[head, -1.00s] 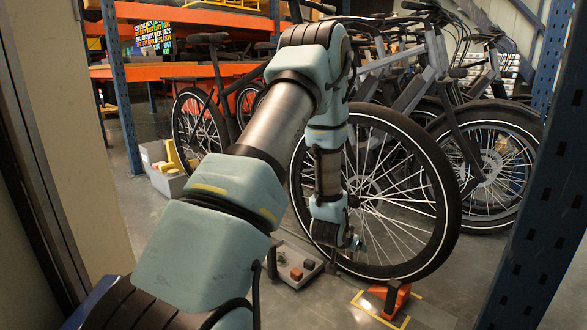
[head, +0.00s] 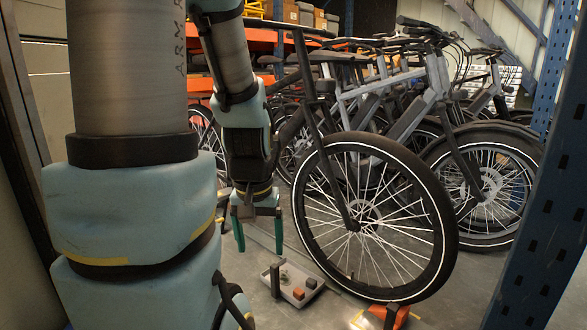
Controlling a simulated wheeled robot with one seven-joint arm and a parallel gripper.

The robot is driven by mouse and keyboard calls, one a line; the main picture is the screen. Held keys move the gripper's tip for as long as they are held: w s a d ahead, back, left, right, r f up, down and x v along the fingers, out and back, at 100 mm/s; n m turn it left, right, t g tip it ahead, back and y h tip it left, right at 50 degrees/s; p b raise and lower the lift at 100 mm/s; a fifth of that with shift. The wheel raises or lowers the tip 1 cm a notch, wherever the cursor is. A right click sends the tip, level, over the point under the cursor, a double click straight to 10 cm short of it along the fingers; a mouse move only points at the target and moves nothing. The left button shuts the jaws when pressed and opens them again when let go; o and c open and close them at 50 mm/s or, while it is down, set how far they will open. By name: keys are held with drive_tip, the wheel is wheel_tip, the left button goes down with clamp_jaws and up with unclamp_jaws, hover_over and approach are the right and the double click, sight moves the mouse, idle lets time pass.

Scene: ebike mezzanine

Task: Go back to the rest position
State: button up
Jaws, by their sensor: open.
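My gripper (head: 257,228) hangs at the end of my arm in the left middle of the head view. Its two green fingers point down and stand apart, with nothing seen between them. It is in the air, left of the front bike wheel (head: 432,232) and, in the picture, above and left of a small grey tray (head: 317,281). My arm is folded close in front of the camera and hides much of the left side.
Several bikes (head: 410,100) stand close together from the centre to the right. An orange block-like stand (head: 397,317) is below the front wheel. A blue rack post (head: 545,170) rises at the right. Orange shelving (head: 262,40) is behind. Some bare floor (head: 275,312) shows around the tray.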

wheel_tip(320, 180, up, 36)
drive_tip(key=p, duration=3.4)
